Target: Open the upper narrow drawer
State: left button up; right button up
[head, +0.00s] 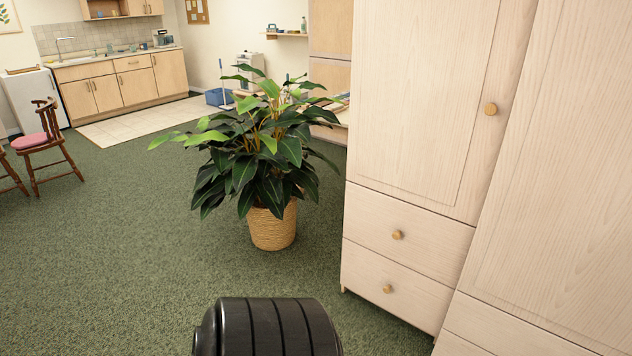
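A pale wood wardrobe (425,90) stands on the right side of the head view. Below its narrow door is the upper narrow drawer (430,244), with a small round wooden knob (397,235). The drawer looks shut, its front flush with the wardrobe. A second narrow drawer (410,299) with its own knob (387,289) sits directly below and also looks shut. Neither of my grippers is in view. A black ribbed part, which looks like mine, shows at the bottom centre, apart from the drawers in the picture.
A leafy plant in a woven pot (273,228) stands on the green carpet left of the wardrobe. A wider wardrobe section (560,170) fills the right edge. A wooden chair (48,145) and kitchen cabinets (125,83) are farther back.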

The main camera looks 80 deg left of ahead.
aim_at(432, 244)
jog(key=u, duration=1.8)
jog(key=i+j+z, duration=0.15)
jog(key=i, duration=0.35)
